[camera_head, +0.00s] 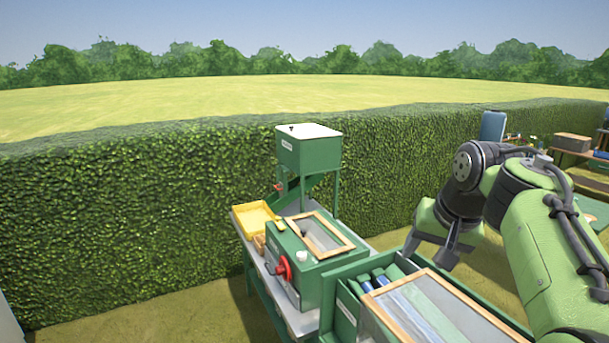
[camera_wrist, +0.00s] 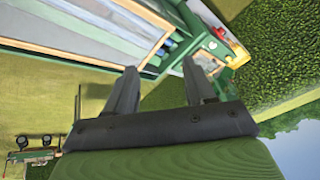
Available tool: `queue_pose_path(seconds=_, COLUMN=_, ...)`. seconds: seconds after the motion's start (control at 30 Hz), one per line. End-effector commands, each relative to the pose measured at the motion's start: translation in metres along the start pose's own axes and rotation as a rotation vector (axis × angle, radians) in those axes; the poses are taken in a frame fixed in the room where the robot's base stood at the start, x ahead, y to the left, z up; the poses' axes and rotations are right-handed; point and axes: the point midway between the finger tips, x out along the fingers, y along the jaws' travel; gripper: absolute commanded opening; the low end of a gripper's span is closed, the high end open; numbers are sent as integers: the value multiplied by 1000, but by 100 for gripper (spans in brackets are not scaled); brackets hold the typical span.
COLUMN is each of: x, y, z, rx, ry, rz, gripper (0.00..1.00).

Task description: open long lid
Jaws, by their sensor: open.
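The long lid (camera_head: 430,308) is a clear pane in a pale wooden frame. It lies over a long green box (camera_head: 345,302) at the bottom of the head view, cut off by the frame edge. The box's left end is uncovered. In the wrist view the lid (camera_wrist: 95,22) fills the upper left, with its wooden edge running across above my fingers. My gripper (camera_head: 440,252) is above the far side of the box, near the lid's far edge. In the wrist view my gripper (camera_wrist: 160,78) is open, with nothing between its fingers.
Blue and green rolls (camera_head: 380,276) show in the box's uncovered end. Left of it stands a green machine with a smaller framed lid (camera_head: 322,236), a red knob (camera_head: 284,268) and a hopper (camera_head: 308,150). A yellow tray (camera_head: 254,218) sits beside it. A hedge (camera_head: 130,210) runs behind.

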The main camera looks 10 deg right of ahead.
Motion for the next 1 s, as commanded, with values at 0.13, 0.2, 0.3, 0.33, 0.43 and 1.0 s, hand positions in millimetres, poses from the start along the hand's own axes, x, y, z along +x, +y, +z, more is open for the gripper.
queue_pose_path(seconds=0.13, x=13, y=-39, z=82, rx=-148, ry=-9, rz=73, gripper=54)
queue_pose_path(seconds=0.2, x=16, y=-44, z=120, rx=-202, ry=-3, rz=93, gripper=54)
queue_pose_path(seconds=0.3, x=21, y=-40, z=175, rx=-270, ry=13, rz=101, gripper=54)
queue_pose_path(seconds=0.33, x=23, y=-36, z=192, rx=-288, ry=20, rz=99, gripper=54)
queue_pose_path(seconds=0.43, x=34, y=-20, z=244, rx=-347, ry=36, rz=76, gripper=54)
queue_pose_path(seconds=1.0, x=69, y=12, z=315, rx=-426, ry=55, rz=2, gripper=54)
